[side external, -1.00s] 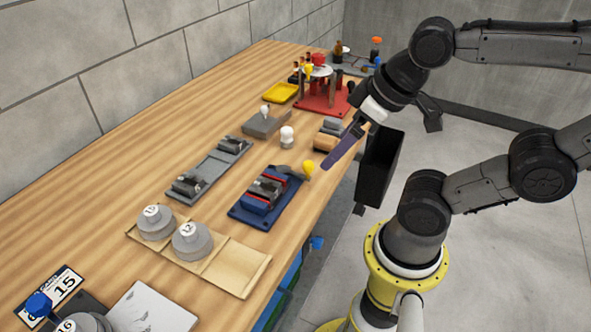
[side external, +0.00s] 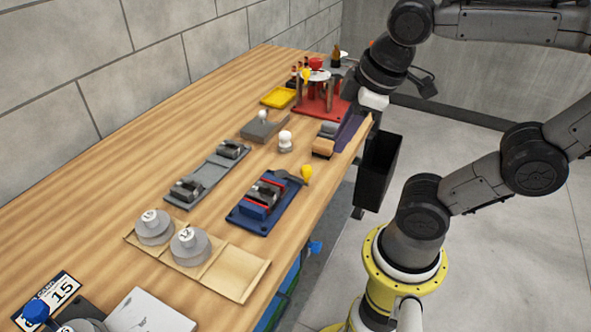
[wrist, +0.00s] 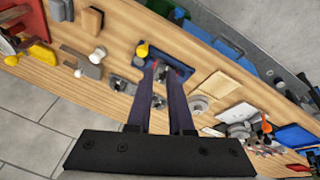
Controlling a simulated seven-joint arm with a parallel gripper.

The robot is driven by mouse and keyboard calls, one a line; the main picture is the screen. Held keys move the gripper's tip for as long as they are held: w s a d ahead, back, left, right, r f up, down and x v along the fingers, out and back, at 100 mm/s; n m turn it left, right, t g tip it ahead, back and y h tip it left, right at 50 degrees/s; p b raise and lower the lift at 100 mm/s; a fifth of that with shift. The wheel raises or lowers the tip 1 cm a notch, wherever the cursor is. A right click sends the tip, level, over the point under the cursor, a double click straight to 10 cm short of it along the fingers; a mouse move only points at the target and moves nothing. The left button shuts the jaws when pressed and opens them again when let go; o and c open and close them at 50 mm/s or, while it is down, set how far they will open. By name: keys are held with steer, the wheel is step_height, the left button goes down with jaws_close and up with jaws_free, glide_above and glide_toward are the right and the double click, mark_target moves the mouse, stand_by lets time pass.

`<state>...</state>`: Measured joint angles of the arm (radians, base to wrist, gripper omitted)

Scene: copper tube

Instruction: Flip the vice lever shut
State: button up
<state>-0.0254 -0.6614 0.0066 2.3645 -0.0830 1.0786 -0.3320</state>
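The blue vice (side external: 263,200) stands near the table's front edge. It has grey jaws with red strips. Its lever (side external: 290,176) reaches out to the back right and ends in a yellow knob (side external: 306,172). In the wrist view the yellow knob (wrist: 142,50) shows just left of the fingertips, and the blue vice base (wrist: 180,68) is partly hidden behind the fingers. My gripper (wrist: 163,66) has two long purple fingers with a clear gap and nothing held. In the side view my gripper (side external: 350,132) is behind and right of the knob, apart from it.
A wooden-faced block (side external: 323,148) and a white knob (side external: 285,141) stand behind the vice. A grey fixture (side external: 207,177) lies to its left. A wooden tray (side external: 240,272) with weights is in front. A red stand (side external: 320,107) is farther back. A black bin (side external: 378,172) hangs beside the table.

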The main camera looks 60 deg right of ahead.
steer(key=w+n+g, duration=0.1)
steer(key=w+r+n, duration=0.1)
steer(key=n, duration=0.1)
steer(key=shift+w+r+g+h, duration=0.1)
steer(key=shift+w+g+h, duration=0.2)
steer(key=shift+g, duration=0.1)
jaws_close()
steer(key=w+a+f+n+g+h, duration=0.2)
steer(key=w+a+n, duration=0.4)
steer(key=w, duration=0.3)
step_height(320, 180, down, 2)
steer(key=shift+w+a+f+n+g+h, duration=0.15)
steer(key=shift+a+n+g+h, duration=0.3)
steer(key=shift+g, duration=0.45)
steer(key=shift+d, duration=0.1)
steer(key=x, duration=0.9)
steer(key=d, duration=0.2)
steer(key=d+f, duration=0.1)
steer(key=shift+s, duration=0.4)
steer(key=shift+s+d, duration=0.2)
steer(key=shift+d, duration=0.3)
